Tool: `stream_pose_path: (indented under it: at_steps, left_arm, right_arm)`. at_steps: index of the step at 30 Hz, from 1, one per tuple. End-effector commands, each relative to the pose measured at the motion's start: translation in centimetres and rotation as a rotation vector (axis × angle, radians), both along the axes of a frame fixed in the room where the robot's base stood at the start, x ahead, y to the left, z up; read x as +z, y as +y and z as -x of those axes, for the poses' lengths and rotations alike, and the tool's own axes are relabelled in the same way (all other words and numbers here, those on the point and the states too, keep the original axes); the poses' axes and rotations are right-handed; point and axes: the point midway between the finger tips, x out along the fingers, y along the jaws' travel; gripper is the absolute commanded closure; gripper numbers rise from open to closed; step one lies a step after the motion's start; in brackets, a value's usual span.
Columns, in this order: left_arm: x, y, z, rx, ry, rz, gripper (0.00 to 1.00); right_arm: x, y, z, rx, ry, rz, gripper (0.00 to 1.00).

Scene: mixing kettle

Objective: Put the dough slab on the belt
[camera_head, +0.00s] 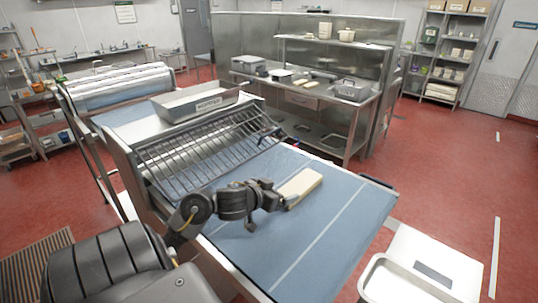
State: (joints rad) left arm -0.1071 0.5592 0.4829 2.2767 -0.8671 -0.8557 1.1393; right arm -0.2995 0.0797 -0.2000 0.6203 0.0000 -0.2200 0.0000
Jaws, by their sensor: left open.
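The dough slab (304,184) is a pale cream, long flat block. It appears to lie on the blue belt (330,240) of the machine, slanted, just past the wire guard. My left arm reaches in from the lower left over the belt. My left gripper (285,198) is open at the near left end of the slab. Whether its fingers touch the slab is too small to tell. My right gripper is not in view.
A wire guard (205,150) and a metal hopper tray (195,103) stand behind my left arm. A scale with a steel tray (400,280) is at the lower right. A steel workbench (310,90) is behind. The belt's right part is clear.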

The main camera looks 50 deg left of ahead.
Motion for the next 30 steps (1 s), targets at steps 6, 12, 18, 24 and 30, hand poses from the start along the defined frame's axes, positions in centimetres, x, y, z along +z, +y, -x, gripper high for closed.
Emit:
stream_pose_path:
  at_steps: [6, 12, 18, 24, 30]
  left_arm:
    - [1.6, -0.3, 3.5, 0.001, -0.001, -0.006, 0.13]
    - [2.3, -0.5, 4.8, 0.0, -0.003, -0.003, 0.13]
    - [2.4, -0.5, 4.9, 0.001, -0.005, -0.001, 0.13]
    - [2.4, -0.5, 4.9, 0.001, -0.005, -0.001, 0.13]
    - [2.4, -0.5, 4.9, 0.001, -0.006, -0.001, 0.13]
  right_arm:
    - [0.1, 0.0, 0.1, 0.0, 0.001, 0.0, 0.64]
    - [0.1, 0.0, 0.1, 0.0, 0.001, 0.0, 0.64]
    - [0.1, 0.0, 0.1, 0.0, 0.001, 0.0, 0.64]
    - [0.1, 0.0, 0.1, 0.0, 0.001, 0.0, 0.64]
    - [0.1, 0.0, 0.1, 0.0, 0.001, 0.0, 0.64]
